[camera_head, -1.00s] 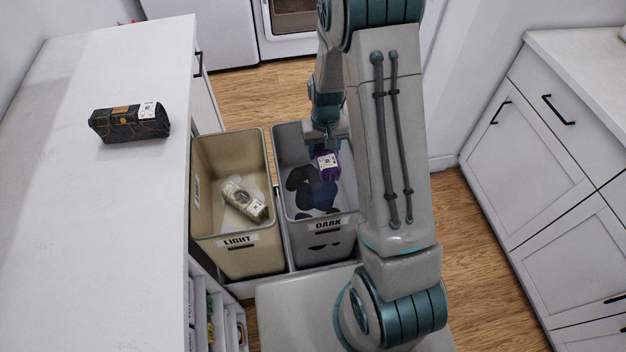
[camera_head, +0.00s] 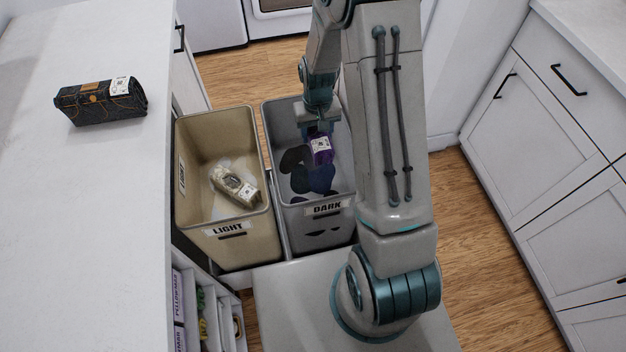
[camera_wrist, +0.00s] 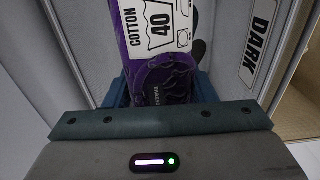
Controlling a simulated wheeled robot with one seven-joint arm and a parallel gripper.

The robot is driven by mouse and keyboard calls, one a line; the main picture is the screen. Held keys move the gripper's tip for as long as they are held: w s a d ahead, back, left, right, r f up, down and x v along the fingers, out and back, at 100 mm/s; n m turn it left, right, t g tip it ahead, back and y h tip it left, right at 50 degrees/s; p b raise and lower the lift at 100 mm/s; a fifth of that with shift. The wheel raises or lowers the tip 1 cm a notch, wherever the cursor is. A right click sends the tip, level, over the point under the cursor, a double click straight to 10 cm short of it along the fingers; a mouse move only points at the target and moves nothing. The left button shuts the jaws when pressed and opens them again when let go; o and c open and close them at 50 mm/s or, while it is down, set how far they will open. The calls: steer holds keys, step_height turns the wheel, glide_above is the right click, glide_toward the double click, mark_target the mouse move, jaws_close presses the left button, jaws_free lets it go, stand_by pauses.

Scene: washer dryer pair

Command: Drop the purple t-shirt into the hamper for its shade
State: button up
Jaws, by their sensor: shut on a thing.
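The purple t-shirt (camera_head: 320,150) is a small folded bundle with a white tag. My gripper (camera_head: 317,132) is shut on it and holds it over the opening of the grey hamper labelled DARK (camera_head: 326,208). In the wrist view the t-shirt (camera_wrist: 160,78) sits between the jaws (camera_wrist: 160,98), and its tag reads COTTON 40. The DARK label (camera_wrist: 258,42) shows at the right there. The beige hamper labelled LIGHT (camera_head: 229,228) stands just left of the grey one. How far the t-shirt hangs below the rim is hard to tell.
Dark garments (camera_head: 308,175) lie inside the grey hamper. A pale folded bundle (camera_head: 235,186) lies in the beige hamper. A dark folded denim bundle (camera_head: 100,102) lies on the white counter (camera_head: 60,200) at left. White cabinets (camera_head: 545,150) stand at right, with wood floor between.

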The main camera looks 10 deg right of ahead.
steer(key=shift+f, duration=0.4)
steer(key=o, duration=1.2)
steer(key=shift+c, duration=0.2)
steer(key=shift+r, duration=0.1)
step_height(320, 180, up, 13)
steer(key=shift+f, duration=0.1)
steer(key=shift+r, duration=0.45)
